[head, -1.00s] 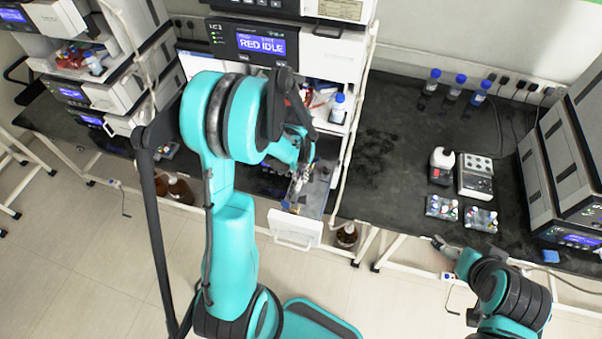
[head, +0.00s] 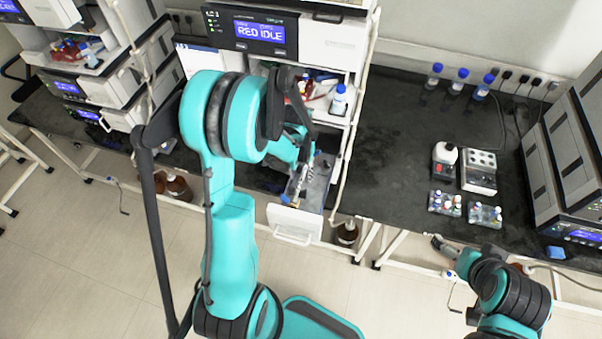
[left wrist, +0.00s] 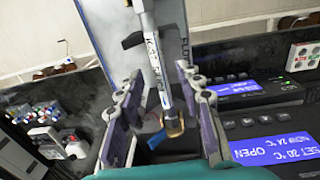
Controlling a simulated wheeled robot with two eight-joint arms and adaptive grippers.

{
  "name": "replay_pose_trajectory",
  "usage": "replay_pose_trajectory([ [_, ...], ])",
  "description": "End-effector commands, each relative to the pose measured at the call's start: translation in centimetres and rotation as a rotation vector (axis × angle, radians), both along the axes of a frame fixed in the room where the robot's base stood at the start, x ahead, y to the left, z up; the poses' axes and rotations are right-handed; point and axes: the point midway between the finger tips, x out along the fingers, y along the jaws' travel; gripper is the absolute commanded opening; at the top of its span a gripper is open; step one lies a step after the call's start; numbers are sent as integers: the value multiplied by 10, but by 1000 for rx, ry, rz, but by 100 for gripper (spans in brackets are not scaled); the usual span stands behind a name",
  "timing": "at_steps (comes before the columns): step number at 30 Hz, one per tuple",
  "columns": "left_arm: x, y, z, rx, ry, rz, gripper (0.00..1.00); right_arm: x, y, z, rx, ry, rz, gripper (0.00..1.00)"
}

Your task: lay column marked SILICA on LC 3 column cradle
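A slim metal column (left wrist: 154,62) with a pale printed label and a brass-coloured end shows in the left wrist view; I cannot read its label. It lies lengthwise over the grey open drawer (left wrist: 178,22), between the two fingers of my left gripper (left wrist: 157,75). The fingers stand apart with gaps on both sides of the column. In the head view my left gripper (head: 298,183) is over the open drawer (head: 293,222) low in the middle stack; my arm hides part of it. The cradle is not clearly seen. My right gripper (head: 437,243) is by the bench's front edge, its fingers too small to judge.
The bench middle is clear.

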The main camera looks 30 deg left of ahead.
Motion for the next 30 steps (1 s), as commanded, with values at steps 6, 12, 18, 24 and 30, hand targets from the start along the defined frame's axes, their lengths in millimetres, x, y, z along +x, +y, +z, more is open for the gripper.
replay_pose_trajectory([
  [6,0,0,0,0,0,0,36,0,0,0,0,0,0,100],
  [12,0,1,18,0,0,0,36,0,0,0,0,0,0,100],
  [18,-2,3,62,0,0,0,36,0,0,0,0,0,0,100],
  [24,-2,5,100,0,0,0,36,0,0,0,0,0,0,100],
  [30,-2,6,118,0,0,0,36,0,0,0,0,0,0,100],
])
